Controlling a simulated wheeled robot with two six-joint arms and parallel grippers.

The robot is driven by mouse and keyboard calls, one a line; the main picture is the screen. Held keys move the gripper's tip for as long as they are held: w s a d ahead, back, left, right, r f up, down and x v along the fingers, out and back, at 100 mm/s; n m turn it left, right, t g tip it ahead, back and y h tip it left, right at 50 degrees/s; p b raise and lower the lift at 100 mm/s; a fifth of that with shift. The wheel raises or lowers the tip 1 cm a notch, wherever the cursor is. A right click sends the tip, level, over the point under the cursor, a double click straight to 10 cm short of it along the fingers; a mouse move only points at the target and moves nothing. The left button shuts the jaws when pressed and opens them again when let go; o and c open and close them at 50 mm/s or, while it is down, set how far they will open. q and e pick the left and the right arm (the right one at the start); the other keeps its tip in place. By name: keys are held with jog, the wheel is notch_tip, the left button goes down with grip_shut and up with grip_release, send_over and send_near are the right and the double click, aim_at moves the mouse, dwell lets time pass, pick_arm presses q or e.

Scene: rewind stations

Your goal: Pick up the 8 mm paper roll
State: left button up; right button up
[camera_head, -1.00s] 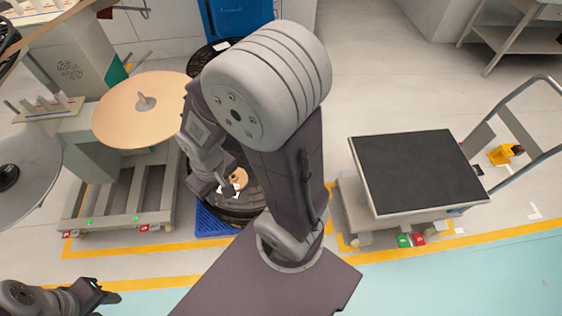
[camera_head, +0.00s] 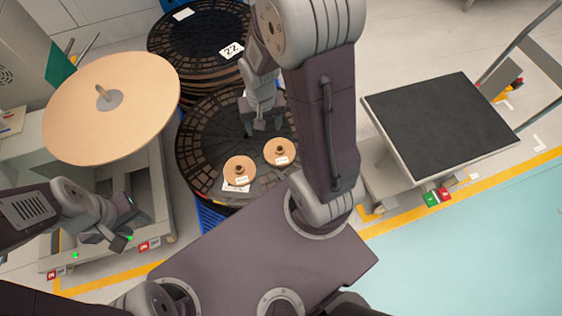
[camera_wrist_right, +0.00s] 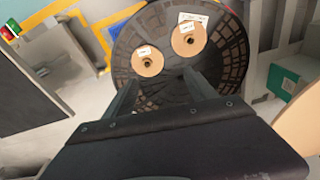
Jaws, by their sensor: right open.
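Two small tan paper rolls with dark cores lie on a black round slotted reel. The left one (camera_head: 239,170) and the right one (camera_head: 280,152) each carry a white label. I cannot read the sizes, so I cannot tell which is the 8 mm roll. In the right wrist view, the right-hand roll (camera_wrist_right: 147,62) shows at left and the other (camera_wrist_right: 189,39) at right. My right gripper (camera_head: 262,127) is open and empty above the reel, just beyond the rolls; its spread fingers (camera_wrist_right: 160,77) point toward them. My left gripper (camera_head: 128,216) is far left, away from the rolls; its jaws are unclear.
The black reel (camera_head: 195,150) stands on a blue pallet (camera_head: 211,218). Behind it is another black reel stack (camera_head: 185,35) labelled 22. A large tan roll (camera_head: 75,130) on a machine stands left. A cart (camera_head: 440,125) with a black top stands right, with floor between.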

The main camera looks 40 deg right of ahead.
jog(key=w+d+f+m+b, duration=0.2)
jog(key=f+b, duration=0.2)
jog(key=f, duration=0.3)
jog(key=w+d+f+m+b, duration=0.1)
jog(key=w+d+f+b, duration=0.15)
jog(key=f, duration=0.55)
jog(key=m+b, duration=0.2)
jog(key=b, duration=0.6)
send_over(279, 148)
jog(key=s, duration=0.2)
notch_tip(279, 148, down, 11)
jog(key=shift+h, duration=0.4)
jog(key=f+b, duration=0.2)
jog(key=f, duration=0.1)
jog(key=f+b, duration=0.1)
jog(key=f, duration=0.1)
jog(key=shift+w+a, duration=0.35)
jog(key=shift+w, duration=0.05)
jog(key=shift+r, duration=0.15)
pick_arm(q)
notch_tip(279, 148, down, 22)
jog(key=shift+w, duration=0.3)
pick_arm(e)
grip_shut()
